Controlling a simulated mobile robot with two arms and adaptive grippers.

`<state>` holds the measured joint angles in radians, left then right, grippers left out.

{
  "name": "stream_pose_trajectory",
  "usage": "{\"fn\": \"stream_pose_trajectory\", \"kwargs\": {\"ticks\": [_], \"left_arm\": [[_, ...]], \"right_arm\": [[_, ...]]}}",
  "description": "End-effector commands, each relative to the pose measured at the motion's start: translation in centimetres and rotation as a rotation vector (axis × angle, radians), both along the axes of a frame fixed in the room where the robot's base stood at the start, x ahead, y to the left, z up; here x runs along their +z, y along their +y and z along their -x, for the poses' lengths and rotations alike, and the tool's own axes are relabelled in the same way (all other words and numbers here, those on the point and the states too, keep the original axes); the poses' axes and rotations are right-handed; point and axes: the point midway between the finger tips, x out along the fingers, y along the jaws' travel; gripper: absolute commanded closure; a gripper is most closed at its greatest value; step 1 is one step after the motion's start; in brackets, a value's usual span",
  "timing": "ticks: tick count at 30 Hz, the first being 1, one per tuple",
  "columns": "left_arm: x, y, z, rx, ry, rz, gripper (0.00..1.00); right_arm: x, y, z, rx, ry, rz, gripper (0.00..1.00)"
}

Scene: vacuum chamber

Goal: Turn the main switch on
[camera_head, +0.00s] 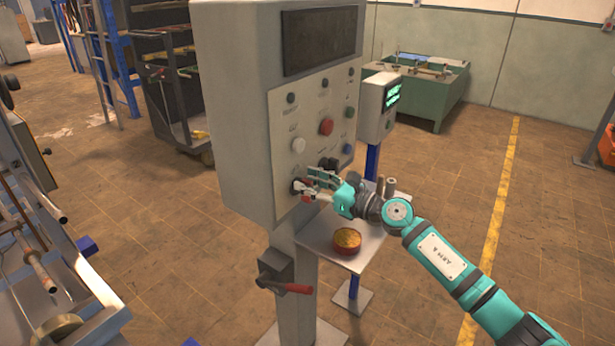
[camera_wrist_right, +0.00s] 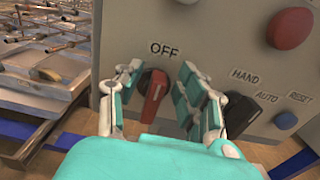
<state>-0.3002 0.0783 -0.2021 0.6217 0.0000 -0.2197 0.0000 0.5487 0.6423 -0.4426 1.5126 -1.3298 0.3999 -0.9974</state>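The main switch (camera_wrist_right: 154,95) is a red-and-black rotary knob under an "OFF" label on the grey panel. Its red handle stands nearly upright, leaning slightly. In the head view the main switch (camera_head: 297,186) is at the panel's lower left corner, partly covered by my fingers. My right gripper (camera_wrist_right: 161,72) has its fingers on either side of the knob, with visible gaps to the handle. It is open. In the head view my right gripper (camera_head: 312,184) is at the lower part of the panel. My left gripper is not in view.
The control cabinet (camera_head: 230,110) carries several other buttons, including a red button (camera_head: 326,127) and a black HAND/AUTO knob (camera_wrist_right: 239,113) close to my right fingers.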

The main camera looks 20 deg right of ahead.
Motion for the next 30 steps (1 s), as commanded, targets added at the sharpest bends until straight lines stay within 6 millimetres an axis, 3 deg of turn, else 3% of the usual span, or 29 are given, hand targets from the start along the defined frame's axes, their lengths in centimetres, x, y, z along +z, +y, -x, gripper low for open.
{"fn": "stream_pose_trajectory", "kwargs": {"ticks": [12,21,30], "left_arm": [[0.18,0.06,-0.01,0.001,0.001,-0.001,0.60],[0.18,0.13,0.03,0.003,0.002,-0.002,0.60],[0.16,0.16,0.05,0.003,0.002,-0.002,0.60]], "right_arm": [[-0.07,0.59,-0.68,0.001,0.000,0.001,0.62],[-0.08,0.61,-0.64,0.002,0.002,0.001,1.00],[-0.23,0.75,-0.56,0.006,0.004,0.001,1.00]]}}
